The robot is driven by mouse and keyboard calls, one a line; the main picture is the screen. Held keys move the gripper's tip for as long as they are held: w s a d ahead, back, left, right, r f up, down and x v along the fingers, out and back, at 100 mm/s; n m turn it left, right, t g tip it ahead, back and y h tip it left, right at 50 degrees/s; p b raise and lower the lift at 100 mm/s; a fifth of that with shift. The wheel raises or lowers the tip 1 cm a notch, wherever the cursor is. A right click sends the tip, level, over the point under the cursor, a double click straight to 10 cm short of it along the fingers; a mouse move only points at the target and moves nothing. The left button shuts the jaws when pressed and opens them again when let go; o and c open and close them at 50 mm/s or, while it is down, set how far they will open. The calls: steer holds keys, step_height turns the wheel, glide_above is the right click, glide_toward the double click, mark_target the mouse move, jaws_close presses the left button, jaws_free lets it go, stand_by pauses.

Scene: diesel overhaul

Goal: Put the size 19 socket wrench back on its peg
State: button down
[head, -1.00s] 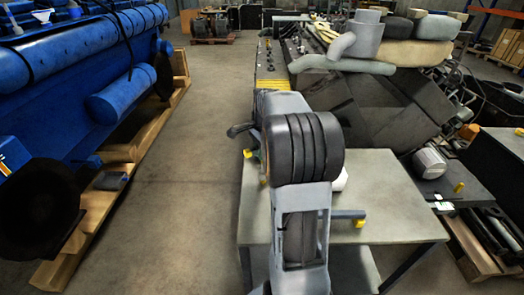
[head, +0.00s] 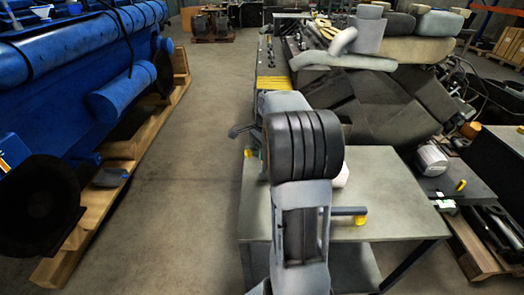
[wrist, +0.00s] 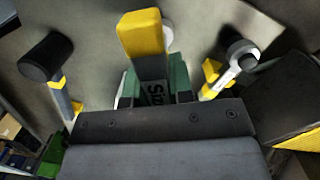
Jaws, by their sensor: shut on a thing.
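In the wrist view, my gripper (wrist: 155,88) has green fingers shut on a grey bar-shaped handle with a yellow end, the socket wrench (wrist: 143,40). Its label reads "Siz…"; the number is hidden. Its far end cannot be seen. A pale round thing shows just behind the yellow end; I cannot tell whether it is a peg. A black-headed tool with a yellow band (wrist: 47,58) stands to the left, and a ring-headed tool with yellow parts (wrist: 240,58) to the right.
A grey table (head: 390,185) stands under my arm, its right part bare. A dark bar with a yellow end (head: 348,211) sticks out right of my arm. A blue engine (head: 70,55) stands on pallets at left. The floor aisle (head: 200,180) is clear.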

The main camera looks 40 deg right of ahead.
steer(key=shift+f, duration=0.3)
steer(key=shift+c, duration=1.9)
jaws_free()
steer(key=shift+r, duration=0.1)
step_height(320, 180, up, 9)
steer(key=p, duration=0.8)
